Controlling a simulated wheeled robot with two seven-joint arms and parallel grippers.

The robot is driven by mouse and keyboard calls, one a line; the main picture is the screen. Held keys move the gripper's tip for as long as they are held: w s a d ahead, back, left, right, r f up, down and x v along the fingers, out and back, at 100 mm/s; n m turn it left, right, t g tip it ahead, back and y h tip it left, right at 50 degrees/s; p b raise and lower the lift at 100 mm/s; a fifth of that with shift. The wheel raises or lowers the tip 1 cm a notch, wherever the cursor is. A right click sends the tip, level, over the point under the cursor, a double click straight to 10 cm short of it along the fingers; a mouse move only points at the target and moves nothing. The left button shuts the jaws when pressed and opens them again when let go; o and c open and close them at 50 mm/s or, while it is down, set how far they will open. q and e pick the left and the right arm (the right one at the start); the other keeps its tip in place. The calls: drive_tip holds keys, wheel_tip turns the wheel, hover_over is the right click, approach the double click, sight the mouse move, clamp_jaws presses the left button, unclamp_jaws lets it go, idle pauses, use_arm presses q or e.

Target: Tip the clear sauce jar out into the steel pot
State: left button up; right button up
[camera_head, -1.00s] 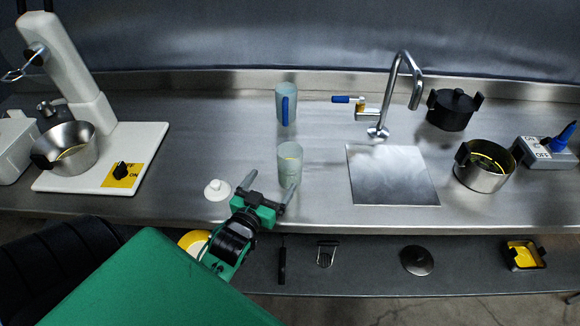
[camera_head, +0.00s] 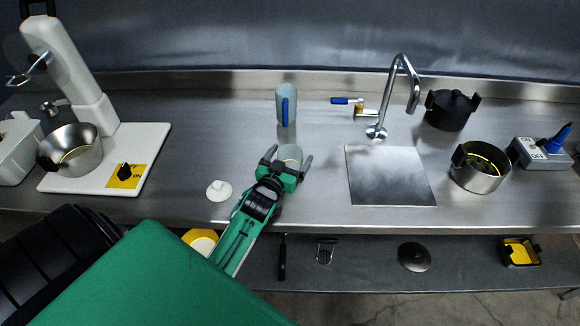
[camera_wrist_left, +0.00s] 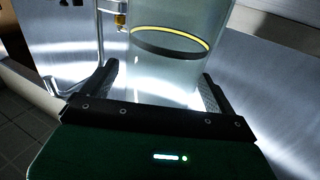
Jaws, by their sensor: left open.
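The steel pot (camera_head: 480,176) with black handles sits at the right on the counter. My right gripper is out of view.
A white lid (camera_head: 218,190) lies left of the jar. A black lidded pot (camera_head: 450,109) stands behind. A mixer (camera_head: 68,65) with bowl is left.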

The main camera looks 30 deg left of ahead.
use_arm(q)
drive_tip(key=shift+w, duration=0.15)
drive_tip(key=c, duration=1.3)
drive_tip(key=shift+c, duration=1.3)
drive_tip(key=shift+r, duration=0.15)
